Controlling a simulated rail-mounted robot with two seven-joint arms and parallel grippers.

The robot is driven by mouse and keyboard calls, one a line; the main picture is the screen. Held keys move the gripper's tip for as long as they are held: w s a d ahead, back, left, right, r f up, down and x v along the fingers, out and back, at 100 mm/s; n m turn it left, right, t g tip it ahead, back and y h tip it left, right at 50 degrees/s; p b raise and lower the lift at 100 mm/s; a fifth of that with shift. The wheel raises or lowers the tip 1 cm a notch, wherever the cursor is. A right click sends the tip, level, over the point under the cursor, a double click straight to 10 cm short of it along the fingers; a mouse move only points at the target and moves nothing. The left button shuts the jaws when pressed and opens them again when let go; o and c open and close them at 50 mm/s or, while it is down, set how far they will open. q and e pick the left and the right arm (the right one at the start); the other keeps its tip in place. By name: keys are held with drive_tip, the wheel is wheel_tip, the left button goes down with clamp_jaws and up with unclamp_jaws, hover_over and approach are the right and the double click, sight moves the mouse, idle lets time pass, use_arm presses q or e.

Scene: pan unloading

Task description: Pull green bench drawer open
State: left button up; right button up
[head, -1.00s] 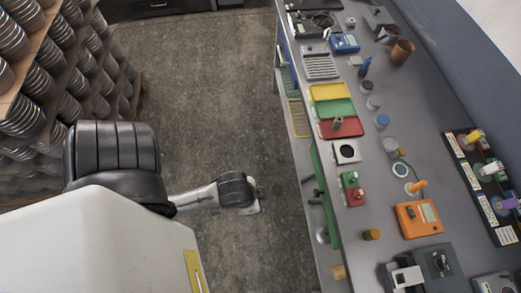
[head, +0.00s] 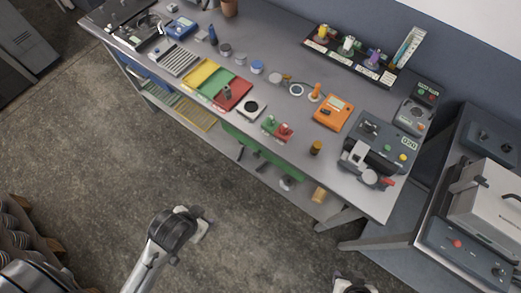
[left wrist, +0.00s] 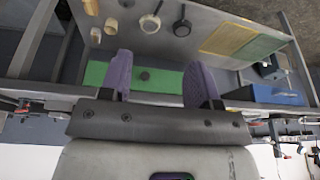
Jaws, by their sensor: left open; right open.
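The green bench drawer (head: 268,153) shows in the head view as a green strip under the front edge of the workbench (head: 340,178). In the left wrist view its green front (left wrist: 160,79) with a small dark round knob appears between my left gripper's purple fingers. My left gripper (left wrist: 161,70) is open, empty and apart from the drawer front. In the head view my left arm comes in from the lower left, over the floor before the bench. My right gripper (head: 353,284) is at the bottom edge, mostly cut off, open and well away from the drawer.
Pans (left wrist: 150,23) and yellow and green grids (left wrist: 228,37) lie on the lower shelf. Instruments and coloured trays (head: 232,94) crowd the bench top. Floor before the bench is clear.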

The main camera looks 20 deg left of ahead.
drive_tip(key=shift+s+f, duration=0.15)
drive_tip(key=shift+s, duration=0.1)
